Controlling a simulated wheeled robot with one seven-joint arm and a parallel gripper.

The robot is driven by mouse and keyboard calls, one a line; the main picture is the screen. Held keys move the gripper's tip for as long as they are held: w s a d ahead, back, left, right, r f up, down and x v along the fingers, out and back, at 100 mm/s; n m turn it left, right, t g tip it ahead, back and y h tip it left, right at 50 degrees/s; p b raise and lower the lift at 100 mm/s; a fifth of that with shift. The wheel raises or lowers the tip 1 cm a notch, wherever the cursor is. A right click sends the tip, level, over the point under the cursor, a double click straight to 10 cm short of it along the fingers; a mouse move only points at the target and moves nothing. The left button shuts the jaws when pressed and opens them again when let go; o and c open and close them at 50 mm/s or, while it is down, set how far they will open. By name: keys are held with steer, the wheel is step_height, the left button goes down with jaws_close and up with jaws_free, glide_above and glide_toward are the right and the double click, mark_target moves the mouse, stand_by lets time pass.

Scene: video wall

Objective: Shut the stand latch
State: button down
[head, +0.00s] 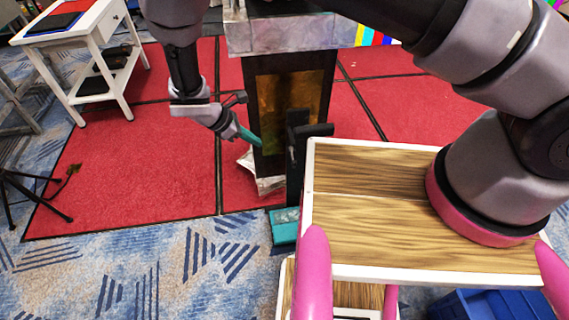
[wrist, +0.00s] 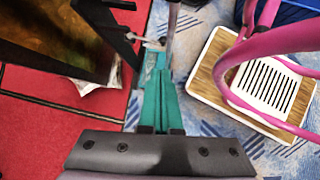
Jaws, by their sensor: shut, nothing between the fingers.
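The stand (head: 295,95) is a dark upright frame with an amber-brown panel under a grey, worn top; its panel edge (wrist: 70,30) fills the upper left of the wrist view. A black upright piece with a short arm sticking out, which looks like the latch (head: 300,140), is on the stand's right front side; black arms of it also show in the wrist view (wrist: 118,30). I cannot tell its exact position. My gripper (head: 256,141) has teal fingers, shut and empty, left of the latch and in front of the panel. The fingers (wrist: 160,78) point toward the stand's lower edge.
A teal block (head: 284,226) is low below the latch. A white side table (head: 88,40) stands at the back left, and a black tripod (head: 25,195) at the left edge. Red carpet (head: 140,150) on the left is clear.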

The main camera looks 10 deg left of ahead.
steer(key=s+f+n+t, duration=0.1)
steer(key=s+f+n, duration=0.2)
steer(key=f, duration=0.3)
steer(key=shift+s+f+t+h, duration=0.25)
steer(key=shift+f+t+h, duration=0.05)
steer(key=shift+f+t, duration=0.1)
steer(key=w+d+r+x, duration=0.1)
steer(key=r+x, duration=0.1)
steer(key=x, duration=1)
steer(key=shift+w+d+f, duration=0.3)
steer(key=shift+w+d, duration=0.05)
steer(key=shift+d, duration=0.15)
